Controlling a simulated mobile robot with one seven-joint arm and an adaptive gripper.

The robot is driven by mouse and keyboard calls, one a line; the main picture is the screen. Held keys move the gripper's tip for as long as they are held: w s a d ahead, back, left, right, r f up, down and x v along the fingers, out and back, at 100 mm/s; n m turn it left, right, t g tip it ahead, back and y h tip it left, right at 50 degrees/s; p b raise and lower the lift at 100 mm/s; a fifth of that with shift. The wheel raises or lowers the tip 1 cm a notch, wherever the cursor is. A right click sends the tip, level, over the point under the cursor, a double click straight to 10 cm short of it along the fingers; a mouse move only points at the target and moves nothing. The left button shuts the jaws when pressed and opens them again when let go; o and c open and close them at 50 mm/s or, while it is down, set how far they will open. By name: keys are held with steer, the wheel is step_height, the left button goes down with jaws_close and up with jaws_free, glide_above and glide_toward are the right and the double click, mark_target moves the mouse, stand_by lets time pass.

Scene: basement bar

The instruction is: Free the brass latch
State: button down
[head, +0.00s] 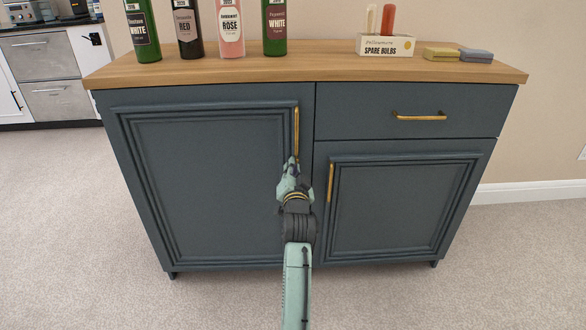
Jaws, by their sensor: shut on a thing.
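A dark blue cabinet (215,190) stands ahead with two panelled doors and one drawer. A vertical brass handle (297,128) is on the right edge of the closed left door. My gripper (292,163) is at the lower end of this handle and shut on it. The fingers hide that end and the door edge behind them. I see no separate brass latch; whether one is hidden behind the gripper I cannot tell. The closed right door has another vertical brass handle (331,183), apart from my gripper.
The closed drawer has a horizontal brass handle (420,117). Several bottles stand on the wooden top (320,66), with a spare bulbs box (386,45) and two sponge-like blocks (443,54) farther right. Carpet in front is clear.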

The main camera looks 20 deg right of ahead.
steer(key=shift+r+n+b, duration=0.1)
steer(key=shift+n+b, duration=0.2)
steer(key=shift+n, duration=3.2)
steer(key=c, duration=2)
jaws_free()
steer(key=shift+o, duration=0.2)
